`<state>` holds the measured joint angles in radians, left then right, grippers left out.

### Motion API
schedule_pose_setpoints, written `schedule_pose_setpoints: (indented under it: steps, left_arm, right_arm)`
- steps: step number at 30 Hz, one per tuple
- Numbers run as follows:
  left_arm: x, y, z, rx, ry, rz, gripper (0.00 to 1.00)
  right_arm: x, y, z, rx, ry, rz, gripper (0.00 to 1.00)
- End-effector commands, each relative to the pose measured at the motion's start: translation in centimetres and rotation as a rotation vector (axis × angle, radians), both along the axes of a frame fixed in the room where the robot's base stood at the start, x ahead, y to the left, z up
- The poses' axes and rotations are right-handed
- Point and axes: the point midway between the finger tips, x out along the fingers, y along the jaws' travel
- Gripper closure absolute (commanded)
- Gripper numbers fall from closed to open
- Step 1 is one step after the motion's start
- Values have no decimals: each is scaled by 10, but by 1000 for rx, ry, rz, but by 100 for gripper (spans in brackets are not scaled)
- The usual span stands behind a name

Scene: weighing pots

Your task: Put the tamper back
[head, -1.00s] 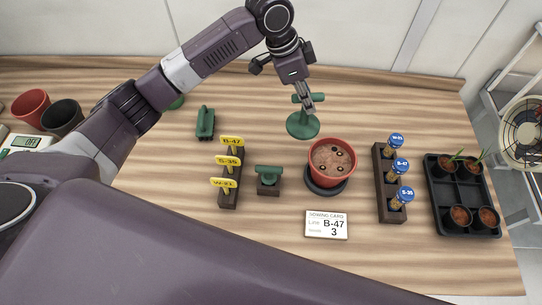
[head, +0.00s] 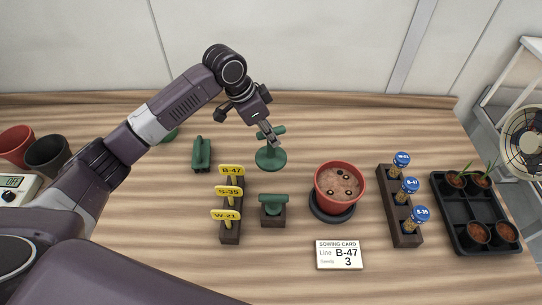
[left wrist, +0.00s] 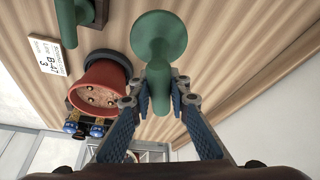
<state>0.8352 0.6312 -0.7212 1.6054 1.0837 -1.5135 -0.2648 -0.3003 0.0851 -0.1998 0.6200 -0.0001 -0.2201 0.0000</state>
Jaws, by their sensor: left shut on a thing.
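The tamper (head: 270,158) is green, with a round disc foot and a T-shaped handle. My left gripper (head: 274,139) is shut on its handle, behind and left of the red pot. In the left wrist view the tamper (left wrist: 158,38) shows between the blue-grey fingers, disc away from the gripper. The head view does not clearly show the gap between disc and table. The red pot (head: 339,184) holds soil with several small holes and stands on a dark round base (head: 325,214). My right gripper is not in view.
A green tool (head: 202,153) lies left of the tamper. A dark block with a green-handled tool (head: 273,203) stands in front, beside the yellow label rack (head: 231,232). A vial rack (head: 405,233), seedling tray (head: 464,220) and sowing card (head: 338,254) are right and front.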

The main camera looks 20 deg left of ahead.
Motion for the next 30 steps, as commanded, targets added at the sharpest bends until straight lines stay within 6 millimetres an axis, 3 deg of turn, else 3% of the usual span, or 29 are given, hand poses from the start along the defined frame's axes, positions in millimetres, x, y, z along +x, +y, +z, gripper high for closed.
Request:
schedule_pose_setpoints:
  steps: [4, 18, 30]
  left_arm:
    - [-1, -1, -32, -1, 2, 0, 100]
    - [0, 0, -88, 0, 0, 0, 100]
    - [0, -1, -96, -1, -2, -1, 100]
  right_arm:
    - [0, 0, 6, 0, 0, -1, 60]
    - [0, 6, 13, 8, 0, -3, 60]
    - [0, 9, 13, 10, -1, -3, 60]
